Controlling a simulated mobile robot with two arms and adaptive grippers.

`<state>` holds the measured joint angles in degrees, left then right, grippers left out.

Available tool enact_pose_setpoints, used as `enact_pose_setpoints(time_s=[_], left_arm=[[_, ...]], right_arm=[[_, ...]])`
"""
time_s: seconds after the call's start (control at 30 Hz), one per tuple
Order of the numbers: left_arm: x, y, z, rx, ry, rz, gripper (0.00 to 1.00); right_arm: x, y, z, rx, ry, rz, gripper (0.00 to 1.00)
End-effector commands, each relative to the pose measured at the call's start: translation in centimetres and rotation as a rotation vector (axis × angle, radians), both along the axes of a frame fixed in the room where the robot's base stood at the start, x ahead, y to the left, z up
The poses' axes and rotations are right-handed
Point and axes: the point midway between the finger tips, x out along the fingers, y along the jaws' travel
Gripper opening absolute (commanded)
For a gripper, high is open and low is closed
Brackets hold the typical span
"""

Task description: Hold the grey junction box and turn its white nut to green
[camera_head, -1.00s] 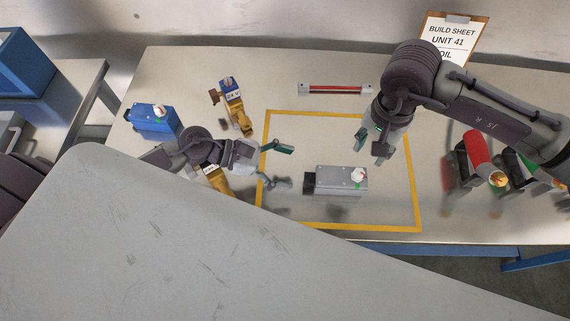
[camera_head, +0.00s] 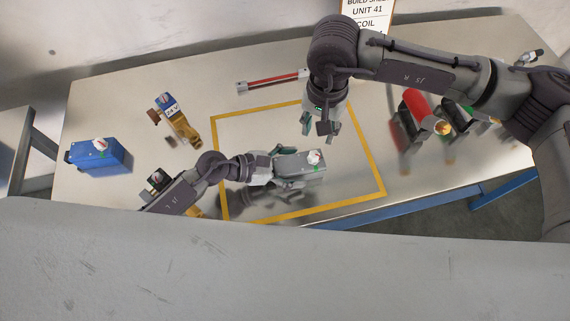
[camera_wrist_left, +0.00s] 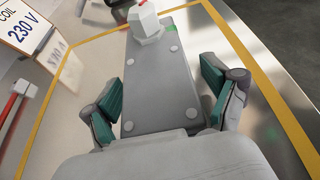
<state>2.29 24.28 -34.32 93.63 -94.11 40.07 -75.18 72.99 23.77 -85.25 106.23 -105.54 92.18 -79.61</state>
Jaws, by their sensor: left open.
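The grey junction box (camera_head: 303,165) sits inside the yellow outline on the table, its white nut (camera_head: 314,157) on top near its right end. In the left wrist view the box (camera_wrist_left: 150,90) lies between my fingers and the nut (camera_wrist_left: 146,22) is at its far end, with red and green marks beside it. My left gripper (camera_head: 284,168) is open, its fingers on both sides of the box's near end; in the left wrist view (camera_wrist_left: 162,95) gaps show beside the box. My right gripper (camera_head: 321,125) hangs above and behind the box, pointing down, fingers apart and empty.
A blue box (camera_head: 98,158) with a white nut and a yellow-brown valve (camera_head: 180,122) stand at the left. A red bar (camera_head: 272,81) lies behind the yellow outline (camera_head: 375,165).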

Motion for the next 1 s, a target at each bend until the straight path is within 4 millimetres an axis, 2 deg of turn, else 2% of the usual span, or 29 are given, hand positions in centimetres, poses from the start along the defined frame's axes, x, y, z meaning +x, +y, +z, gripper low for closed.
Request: enact_pose_setpoints(time_s=[0.23, 0.6, 1.0], left_arm=[[0.01, -0.05, -0.04, 0.001, 0.0, 0.0, 0.86], [-0.02, -0.01, -0.06, 0.001, 0.0, 0.0, 0.26], [-0.05, -0.02, -0.1, 0.001, 0.001, -0.001, 0.23]], right_arm=[[0.0, 0.01, 0.0, 0.0, 0.0, 0.0, 0.42], [0.0, 0.01, 0.0, 0.0, 0.0, 0.0, 0.42], [0.0, 0.0, -0.01, 0.0, 0.0, 0.0, 0.42]])
